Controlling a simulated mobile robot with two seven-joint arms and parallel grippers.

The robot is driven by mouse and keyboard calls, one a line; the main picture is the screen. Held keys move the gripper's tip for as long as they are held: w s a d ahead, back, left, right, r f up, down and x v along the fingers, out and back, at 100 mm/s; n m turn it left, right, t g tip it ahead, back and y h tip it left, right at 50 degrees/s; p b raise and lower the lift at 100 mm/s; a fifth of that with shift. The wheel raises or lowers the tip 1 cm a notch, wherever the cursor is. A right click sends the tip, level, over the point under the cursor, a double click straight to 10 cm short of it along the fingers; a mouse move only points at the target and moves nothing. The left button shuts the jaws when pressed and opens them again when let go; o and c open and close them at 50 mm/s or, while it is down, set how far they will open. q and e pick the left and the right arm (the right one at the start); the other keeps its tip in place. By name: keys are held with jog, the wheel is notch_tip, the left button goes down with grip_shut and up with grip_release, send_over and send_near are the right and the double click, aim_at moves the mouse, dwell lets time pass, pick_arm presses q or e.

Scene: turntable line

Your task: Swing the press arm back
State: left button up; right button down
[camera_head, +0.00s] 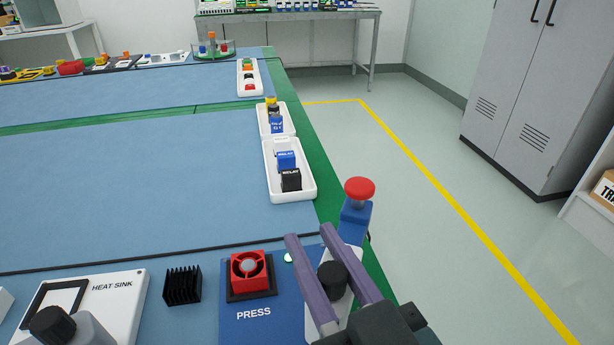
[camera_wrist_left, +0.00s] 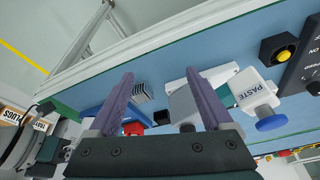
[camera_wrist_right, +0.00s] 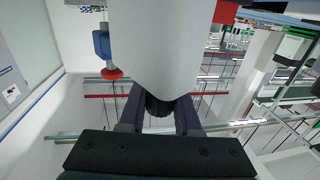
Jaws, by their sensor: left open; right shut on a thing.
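The blue press station (camera_head: 255,325), labelled PRESS, is at the bottom of the head view. A red fan part (camera_head: 249,268) sits on it in a black holder. A white press arm (camera_head: 345,302) with a black knob (camera_head: 333,279) is at the station's right side. My right gripper (camera_head: 308,235) is shut on the black knob, one purple finger on each side; the knob (camera_wrist_right: 160,106) also shows between the fingers in the right wrist view, below the large white arm (camera_wrist_right: 165,45). My left gripper (camera_wrist_left: 163,82) is open and empty in the left wrist view, out of the head view.
A blue post with a red button (camera_head: 359,188) stands just beyond my right gripper. A black heat sink (camera_head: 182,285) and the white HEAT SINK unit (camera_head: 118,302) are to the left. White trays (camera_head: 290,185) with parts lie farther back. The blue table middle is clear.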

pick_arm(q)
jog(key=shift+a, duration=0.15)
pick_arm(e)
jog(key=shift+h, duration=0.3)
jog(key=c, duration=0.6)
grip_release()
pick_arm(q)
jog(key=shift+r+p, duration=0.55)
pick_arm(e)
jog(key=v, duration=1)
jog(key=shift+d+f, duration=0.1)
jog(key=shift+w, duration=0.1)
